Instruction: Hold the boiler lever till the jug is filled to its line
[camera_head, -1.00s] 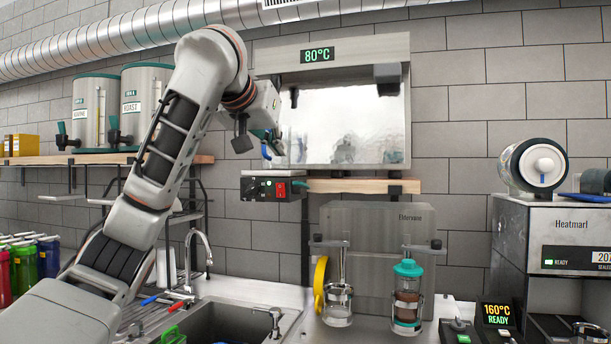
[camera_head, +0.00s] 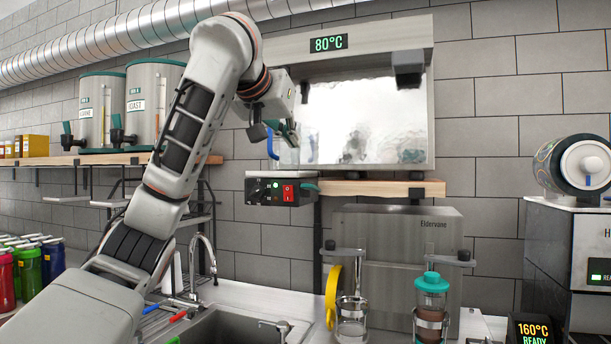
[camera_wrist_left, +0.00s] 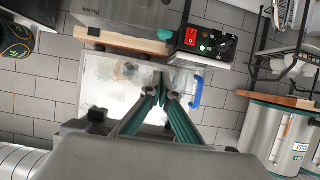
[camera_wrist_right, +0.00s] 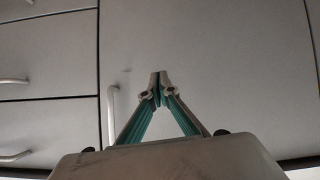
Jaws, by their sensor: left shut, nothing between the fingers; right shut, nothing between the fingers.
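The boiler (camera_head: 365,120) is a steel box with a shiny front and an 80°C display (camera_head: 328,44). A clear jug with a blue handle (camera_head: 272,143) stands on a small dark unit (camera_head: 282,190) at the boiler's left; the handle also shows in the left wrist view (camera_wrist_left: 197,92). Its line and water level cannot be made out. My left gripper (camera_head: 292,132) is shut and empty, its tips in front of the jug area in the left wrist view (camera_wrist_left: 162,78). The lever is not clearly seen behind my gripper. My right gripper (camera_wrist_right: 158,76) is shut before grey cabinet fronts.
A wooden shelf (camera_head: 385,188) lies under the boiler. Two urns (camera_head: 150,100) stand on the left shelf. A sink (camera_head: 225,325) is below my left arm.

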